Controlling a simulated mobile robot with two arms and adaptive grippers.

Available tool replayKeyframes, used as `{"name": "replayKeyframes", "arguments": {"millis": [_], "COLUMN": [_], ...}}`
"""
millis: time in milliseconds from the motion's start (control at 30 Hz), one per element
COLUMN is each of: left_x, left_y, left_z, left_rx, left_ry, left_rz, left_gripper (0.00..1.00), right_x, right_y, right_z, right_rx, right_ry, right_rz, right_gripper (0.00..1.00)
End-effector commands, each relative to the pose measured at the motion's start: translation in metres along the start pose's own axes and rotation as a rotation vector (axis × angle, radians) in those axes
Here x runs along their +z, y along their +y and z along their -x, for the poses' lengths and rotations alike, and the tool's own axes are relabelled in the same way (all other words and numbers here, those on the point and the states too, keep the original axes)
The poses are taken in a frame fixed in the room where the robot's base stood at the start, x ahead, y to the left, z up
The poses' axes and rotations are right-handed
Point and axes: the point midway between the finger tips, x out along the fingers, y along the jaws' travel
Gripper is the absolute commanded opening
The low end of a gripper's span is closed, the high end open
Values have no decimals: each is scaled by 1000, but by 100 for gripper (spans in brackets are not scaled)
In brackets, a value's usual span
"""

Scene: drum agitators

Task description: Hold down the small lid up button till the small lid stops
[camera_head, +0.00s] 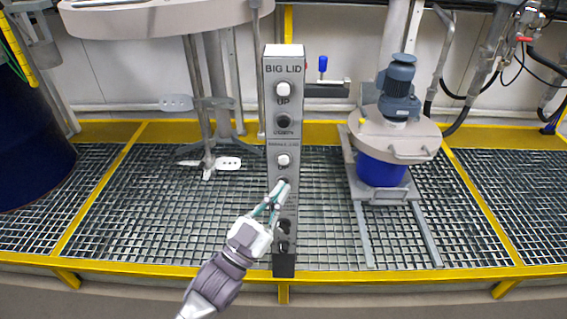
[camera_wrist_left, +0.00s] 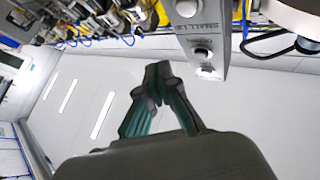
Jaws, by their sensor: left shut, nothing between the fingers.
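A grey control post (camera_head: 284,60) stands upright in the middle of the head view. Its small lid up button (camera_head: 283,160) is white and sits under the small lid label; it also shows in the left wrist view (camera_wrist_left: 202,53). My left gripper (camera_head: 284,183) is shut and empty, its tips overlapping the post just below that button. In the left wrist view the closed fingertips (camera_wrist_left: 157,72) point up beside the post, clear of the white button. The round small lid (camera_head: 395,137), with a blue motor on top, sits over a blue drum (camera_head: 381,170) at the right. My right gripper is out of view.
The white big lid up button (camera_head: 283,90) and a black button (camera_head: 283,122) are higher on the post. The big lid (camera_head: 160,18) with its agitator hangs at the upper left. A dark blue drum (camera_head: 30,150) stands far left. Yellow-edged grating (camera_head: 130,225) surrounds the post.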

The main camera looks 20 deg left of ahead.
Motion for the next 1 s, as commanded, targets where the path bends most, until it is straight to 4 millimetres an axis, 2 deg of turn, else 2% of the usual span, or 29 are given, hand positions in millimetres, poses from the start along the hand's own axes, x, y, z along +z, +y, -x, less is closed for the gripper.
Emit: {"name": "replayKeyframes", "arguments": {"millis": [233,500,1000], "left_x": [17,28,30], "left_y": [-15,-27,-29], "left_z": [-21,-37,-40], "left_rx": [0,1,0], "left_ry": [2,-1,-1], "left_rz": [-2,-1,0], "left_gripper": [0,0,0], "right_x": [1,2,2], "right_y": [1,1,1], "right_z": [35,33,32], "right_rx": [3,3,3], "right_ry": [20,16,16], "right_rz": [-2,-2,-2], "right_gripper": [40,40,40]}}
